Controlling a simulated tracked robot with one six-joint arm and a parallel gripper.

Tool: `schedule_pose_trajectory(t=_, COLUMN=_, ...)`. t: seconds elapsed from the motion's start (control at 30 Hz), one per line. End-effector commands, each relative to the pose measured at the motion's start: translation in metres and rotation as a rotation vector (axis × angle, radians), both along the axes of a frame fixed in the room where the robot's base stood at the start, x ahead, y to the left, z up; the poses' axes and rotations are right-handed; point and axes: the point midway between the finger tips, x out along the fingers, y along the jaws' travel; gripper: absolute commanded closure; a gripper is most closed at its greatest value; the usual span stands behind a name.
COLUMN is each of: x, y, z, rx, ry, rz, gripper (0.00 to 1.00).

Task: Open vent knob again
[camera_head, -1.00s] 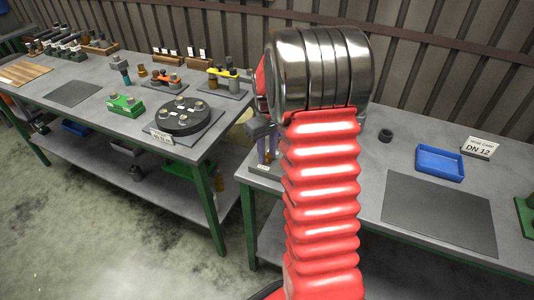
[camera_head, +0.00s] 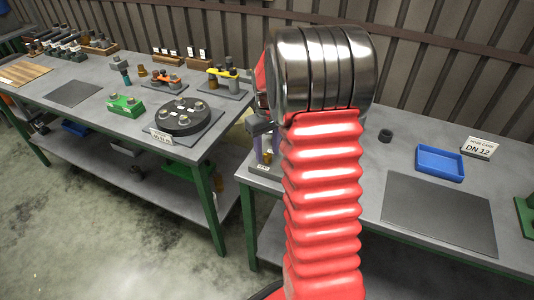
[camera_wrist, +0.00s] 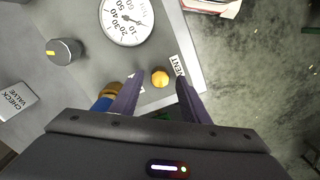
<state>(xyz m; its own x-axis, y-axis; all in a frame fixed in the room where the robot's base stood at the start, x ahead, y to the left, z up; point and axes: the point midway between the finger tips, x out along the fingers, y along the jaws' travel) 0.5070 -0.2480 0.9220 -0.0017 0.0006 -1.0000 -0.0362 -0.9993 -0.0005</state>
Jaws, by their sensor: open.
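The vent knob (camera_wrist: 160,78) is a small round yellow-orange knob on a grey panel (camera_wrist: 85,82) in the wrist view. A label reading VENT (camera_wrist: 178,66) lies beside it. My gripper (camera_wrist: 158,88) is open, with one purple-grey finger on each side of the knob's line. The knob shows in the gap near the fingertips; I cannot tell its exact height against them, and nothing is gripped. In the head view my gripper (camera_head: 266,145) is partly hidden behind my red arm, over the near-left corner of the right table.
A round dial gauge (camera_wrist: 127,20), a dark knob with a yellow mark (camera_wrist: 64,50) and a CHECK VALVE label (camera_wrist: 14,102) are on the panel. A brass part (camera_wrist: 104,98) is partly behind the left finger. A blue tray (camera_head: 439,162) stands on the right table.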

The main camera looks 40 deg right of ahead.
Motion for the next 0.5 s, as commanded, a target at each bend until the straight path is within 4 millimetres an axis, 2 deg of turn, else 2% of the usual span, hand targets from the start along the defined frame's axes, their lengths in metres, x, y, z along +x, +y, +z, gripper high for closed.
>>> schedule_pose_trajectory(t=0.5, x=0.001, y=0.0, z=0.088, rx=-0.002, ry=-0.004, rz=0.0, gripper=0.58)
